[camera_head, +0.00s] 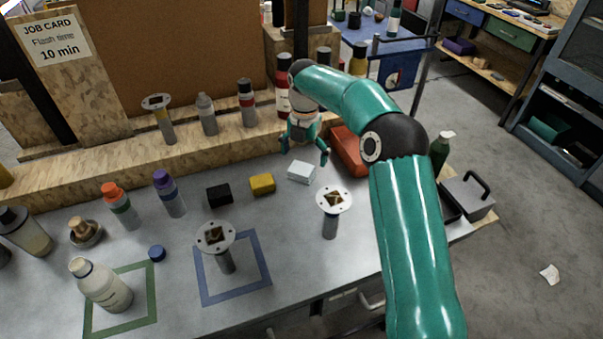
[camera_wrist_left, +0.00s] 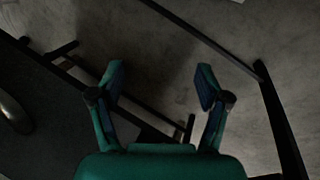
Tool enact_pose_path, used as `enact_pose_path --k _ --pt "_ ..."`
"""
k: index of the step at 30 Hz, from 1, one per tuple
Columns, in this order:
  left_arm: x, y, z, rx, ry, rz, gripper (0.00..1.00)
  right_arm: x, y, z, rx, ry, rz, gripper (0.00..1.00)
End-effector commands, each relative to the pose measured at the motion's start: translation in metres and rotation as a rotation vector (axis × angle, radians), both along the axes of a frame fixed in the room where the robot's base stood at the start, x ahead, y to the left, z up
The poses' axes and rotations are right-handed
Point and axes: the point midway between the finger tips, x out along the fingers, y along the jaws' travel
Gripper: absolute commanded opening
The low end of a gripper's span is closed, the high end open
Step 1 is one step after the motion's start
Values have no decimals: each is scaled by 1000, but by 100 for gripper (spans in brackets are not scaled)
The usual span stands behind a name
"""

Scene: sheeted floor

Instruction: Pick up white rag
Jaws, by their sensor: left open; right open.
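A small white block-like piece, which looks like the white rag (camera_head: 302,172), lies on the grey workbench (camera_head: 290,230) in the head view. My right gripper (camera_head: 304,152) points down just behind and above it. Its two fingers are apart with nothing between them, and the white piece appears clear of them. My left gripper (camera_wrist_left: 160,82) shows only in the left wrist view. It is open and empty over a dark floor area, and no rag shows there.
A yellow block (camera_head: 262,184) and a black block (camera_head: 219,195) lie left of the white piece. A flanged post (camera_head: 331,222) stands in front of it. A red-orange object (camera_head: 349,152) lies to its right. Bottles (camera_head: 247,103) line the wooden ledge behind.

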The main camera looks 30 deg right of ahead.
Motion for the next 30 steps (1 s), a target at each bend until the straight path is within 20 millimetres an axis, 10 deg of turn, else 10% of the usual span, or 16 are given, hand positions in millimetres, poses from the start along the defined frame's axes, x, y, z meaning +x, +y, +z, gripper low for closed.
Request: enact_pose_path --k 22,30 --pt "0 0 9 0 0 0 76 10 -1 -53 0 0 1 100" --pt "0 0 9 0 0 0 76 10 -1 -53 0 0 1 55"
